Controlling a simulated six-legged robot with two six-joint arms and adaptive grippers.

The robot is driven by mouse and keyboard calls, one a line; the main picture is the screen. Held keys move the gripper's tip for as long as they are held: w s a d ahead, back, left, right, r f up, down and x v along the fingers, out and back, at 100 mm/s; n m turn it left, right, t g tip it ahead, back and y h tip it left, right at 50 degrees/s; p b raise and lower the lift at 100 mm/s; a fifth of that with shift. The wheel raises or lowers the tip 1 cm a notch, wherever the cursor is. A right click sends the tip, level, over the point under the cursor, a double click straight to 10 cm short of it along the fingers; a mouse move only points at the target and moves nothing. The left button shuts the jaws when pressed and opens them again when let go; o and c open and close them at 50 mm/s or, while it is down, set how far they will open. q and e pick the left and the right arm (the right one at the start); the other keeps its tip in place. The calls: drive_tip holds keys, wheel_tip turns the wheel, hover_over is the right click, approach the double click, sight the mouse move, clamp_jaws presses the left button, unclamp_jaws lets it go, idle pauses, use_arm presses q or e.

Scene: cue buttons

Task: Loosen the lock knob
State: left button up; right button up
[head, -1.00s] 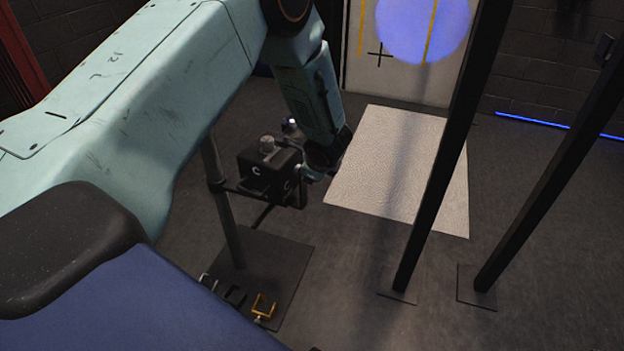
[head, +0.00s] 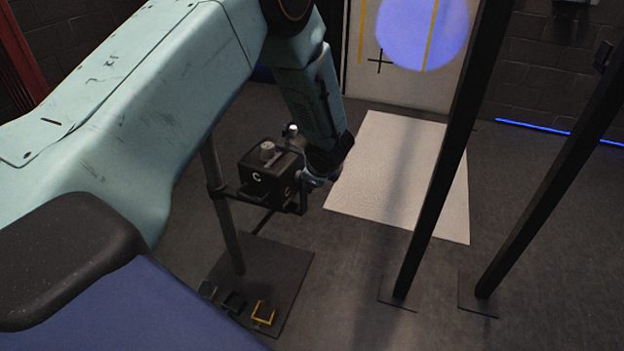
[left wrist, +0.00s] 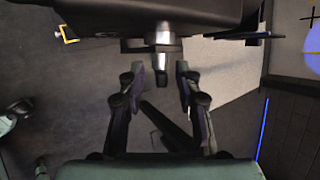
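A black box (head: 262,182) marked with a letter C sits on an upright pole in the head view, with a round grey knob (head: 267,149) on its top. In the left wrist view, a short silver knob or shaft (left wrist: 163,42) with a dark band sticks out from the box's dark underside edge (left wrist: 150,14) toward my left gripper (left wrist: 160,80). The two fingers are apart, one on each side of the knob's end, with gaps visible. In the head view my left gripper (head: 317,180) is at the box's right side, mostly hidden by its wrist. My right gripper is not in view.
The pole stands on a dark base plate (head: 262,265), with small clips, one yellow (head: 263,313), at its front. A pale mat (head: 395,170) lies to the right. Open floor lies between.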

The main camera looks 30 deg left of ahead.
use_arm(q)
drive_tip(key=v, duration=1.1)
